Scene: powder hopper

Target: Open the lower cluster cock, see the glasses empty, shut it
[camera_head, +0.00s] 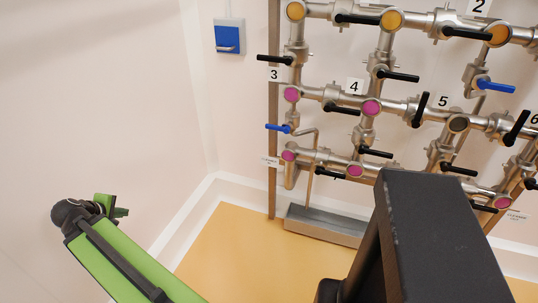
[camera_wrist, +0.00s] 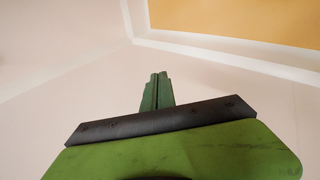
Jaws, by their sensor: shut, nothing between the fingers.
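A manifold of steel pipes with round sight glasses is mounted on the wall at the right in the head view. A blue-handled cock (camera_head: 278,127) sits low at its left end, its handle pointing left, across the short vertical pipe. Another blue-handled cock (camera_head: 496,86) sits higher at the right. Which is the lower cluster cock cannot be read. The middle and lower rows show magenta glasses (camera_head: 371,107), (camera_head: 289,155) and a dark one (camera_head: 458,124). The top row shows orange glasses (camera_head: 391,20). My gripper (camera_head: 122,212) is shut and empty, far left of the pipes; its fingers show in the wrist view (camera_wrist: 158,88).
Several black-handled valves (camera_head: 399,76) stick out from the pipes. A thin bent pipe runs down to a grey trough (camera_head: 325,226) on the floor. A blue wall box (camera_head: 229,36) hangs at upper left. Yellow floor (camera_head: 235,250) is clear; bare wall lies beside my gripper.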

